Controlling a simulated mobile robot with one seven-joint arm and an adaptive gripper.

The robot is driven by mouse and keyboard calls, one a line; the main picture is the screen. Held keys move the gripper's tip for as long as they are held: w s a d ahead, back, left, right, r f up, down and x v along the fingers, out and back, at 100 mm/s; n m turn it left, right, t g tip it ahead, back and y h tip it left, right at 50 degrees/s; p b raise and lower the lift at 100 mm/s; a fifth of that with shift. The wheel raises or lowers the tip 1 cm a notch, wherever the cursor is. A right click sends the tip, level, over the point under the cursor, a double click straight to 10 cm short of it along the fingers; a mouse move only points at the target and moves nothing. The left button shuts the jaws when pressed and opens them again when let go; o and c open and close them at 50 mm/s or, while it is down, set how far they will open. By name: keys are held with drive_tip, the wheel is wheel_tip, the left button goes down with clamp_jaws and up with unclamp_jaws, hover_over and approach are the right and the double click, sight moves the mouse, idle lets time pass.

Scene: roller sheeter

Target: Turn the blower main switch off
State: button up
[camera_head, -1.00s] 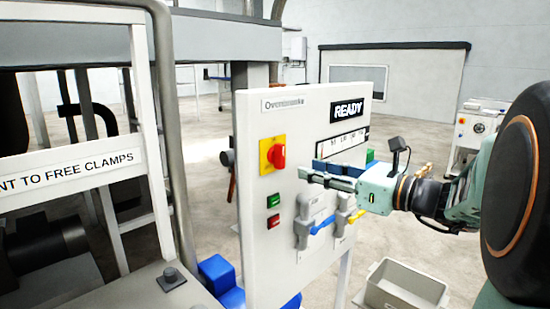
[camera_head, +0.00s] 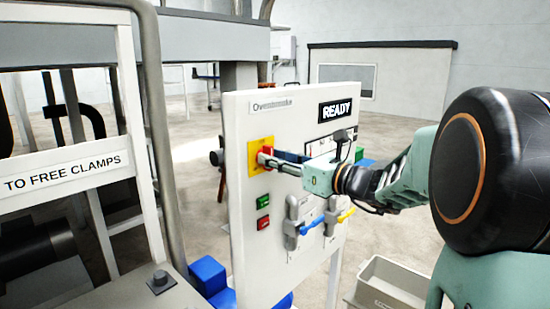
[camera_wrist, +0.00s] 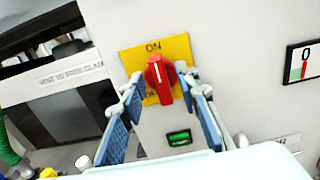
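The main switch is a red rotary knob (camera_wrist: 160,82) on a yellow plate (camera_wrist: 180,48) on the front of the white control panel (camera_head: 288,110). "ON" is printed at the top of the plate; the lower lettering is mostly hidden. The white line on the knob points up towards ON. In the head view the yellow plate (camera_head: 255,163) shows, with the knob (camera_head: 266,150) partly hidden by my fingers. My gripper (camera_wrist: 162,90) is open, its blue-padded fingers on either side of the knob with gaps visible. In the head view my gripper (camera_head: 268,158) is at the switch.
Below the switch are a green button (camera_head: 263,202) and a red button (camera_head: 263,223). Lever handles with blue (camera_head: 311,226) and yellow (camera_head: 346,215) ends sit lower right on the panel. A grey bin (camera_head: 390,285) stands on the floor to the right. A white frame (camera_head: 130,120) stands left.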

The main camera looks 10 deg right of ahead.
clamp_jaws()
drive_tip(key=shift+f+n+b, duration=0.1)
drive_tip(key=shift+n+b, duration=0.2)
drive_tip(key=shift+b, duration=0.25)
drive_tip(key=shift+s+a+f+n+b, duration=0.1)
drive_tip(key=shift+n+b, duration=2.8)
drive_tip(key=shift+b, duration=1)
drive_tip(key=shift+s+a+f+n+b, duration=0.1)
drive_tip(key=shift+n+b, duration=2.8)
drive_tip(key=shift+b, duration=1)
drive_tip(key=shift+a+f+n+b, duration=0.1)
drive_tip(key=shift+n+b, duration=2.8)
drive_tip(key=shift+b, duration=1)
drive_tip(key=shift+r, duration=0.1)
